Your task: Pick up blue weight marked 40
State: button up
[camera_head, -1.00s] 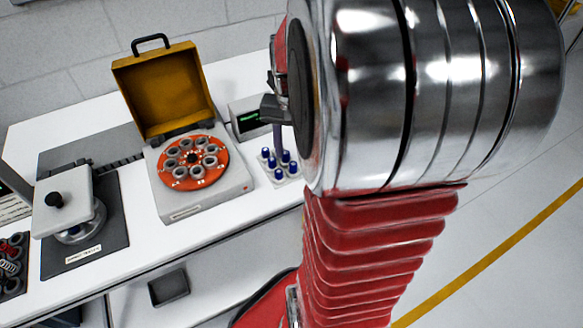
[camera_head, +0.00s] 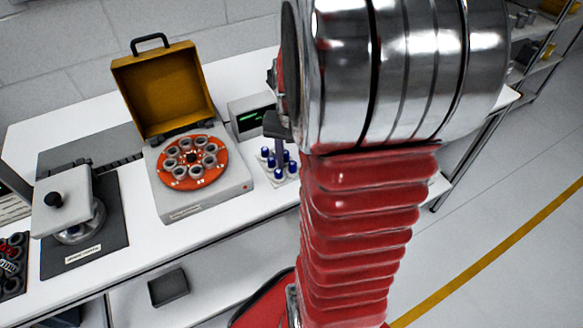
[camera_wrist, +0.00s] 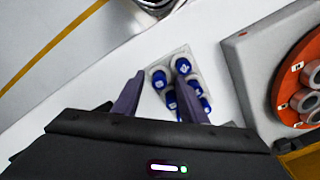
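Several blue-topped weights (camera_wrist: 159,79) stand in a small pale holder on the white bench, and they also show in the head view (camera_head: 271,163). White marks show on their tops, but they are too small to read, so I cannot tell which is marked 40. My gripper (camera_wrist: 160,77) is open. Its two purple-grey fingers are apart over the near side of the group, with blue tops between and beyond the tips. In the head view my gripper (camera_head: 281,162) points down at the weights, partly hidden by my arm. I see nothing held.
A grey case (camera_head: 205,200) with an open yellow lid and an orange disc of ring parts is left of the weights. A small box with a green display (camera_head: 250,117) stands behind them. A device with a knob (camera_head: 62,205) is at far left. Bare bench lies in front.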

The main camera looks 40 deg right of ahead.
aim_at(291, 163)
jog(key=shift+c, duration=0.5)
grip_shut()
notch_tip(291, 163, up, 10)
dwell(0.6)
jog(key=shift+a, duration=0.15)
dwell(0.4)
